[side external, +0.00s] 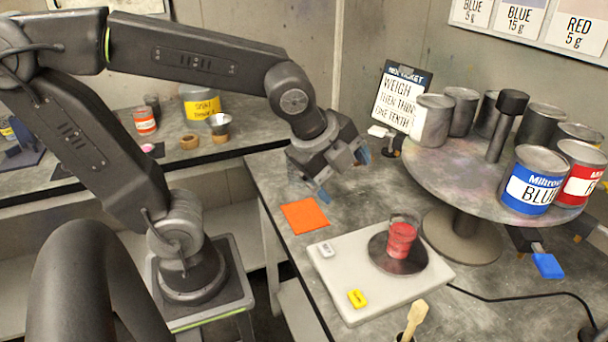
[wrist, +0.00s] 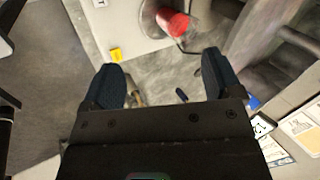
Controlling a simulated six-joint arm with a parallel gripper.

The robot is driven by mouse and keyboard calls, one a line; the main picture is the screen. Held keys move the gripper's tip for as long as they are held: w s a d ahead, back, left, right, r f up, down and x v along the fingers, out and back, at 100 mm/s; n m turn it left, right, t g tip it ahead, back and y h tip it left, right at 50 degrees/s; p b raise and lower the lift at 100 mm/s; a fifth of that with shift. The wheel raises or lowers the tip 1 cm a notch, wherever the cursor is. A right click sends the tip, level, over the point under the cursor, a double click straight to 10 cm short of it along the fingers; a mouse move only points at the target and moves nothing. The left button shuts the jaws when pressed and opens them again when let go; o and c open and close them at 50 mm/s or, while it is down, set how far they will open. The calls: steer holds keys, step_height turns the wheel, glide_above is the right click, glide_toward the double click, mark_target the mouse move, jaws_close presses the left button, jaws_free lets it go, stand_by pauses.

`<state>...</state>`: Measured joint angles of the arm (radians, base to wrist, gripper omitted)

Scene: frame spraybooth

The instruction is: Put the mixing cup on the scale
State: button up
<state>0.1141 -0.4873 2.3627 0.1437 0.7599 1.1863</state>
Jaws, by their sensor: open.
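The mixing cup (side external: 402,238), clear with red contents, stands upright on the round dark plate of the white scale (side external: 340,277). In the wrist view the red cup (wrist: 172,23) is at the top, beyond my fingertips, on the scale (wrist: 110,27). My gripper (side external: 342,176) is open with nothing between its blue-tipped fingers. It hangs above the bench, behind and to the left of the cup, clear of it. In the wrist view the open fingers (wrist: 160,75) show apart.
An orange square (side external: 305,215) lies behind the scale. A round turntable (side external: 470,185) with several cans, including blue and red ones, stands at the right. A wooden stick (side external: 414,318) stands in a container at the front. A card (side external: 400,95) reads "WEIGH".

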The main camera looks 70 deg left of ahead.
steer(key=s+a+n, duration=0.1)
steer(key=s+n, duration=0.5)
steer(key=n, duration=0.9)
steer(key=shift+a+n+h, duration=0.15)
steer(key=shift+n+h, duration=0.15)
steer(key=shift+n, duration=0.1)
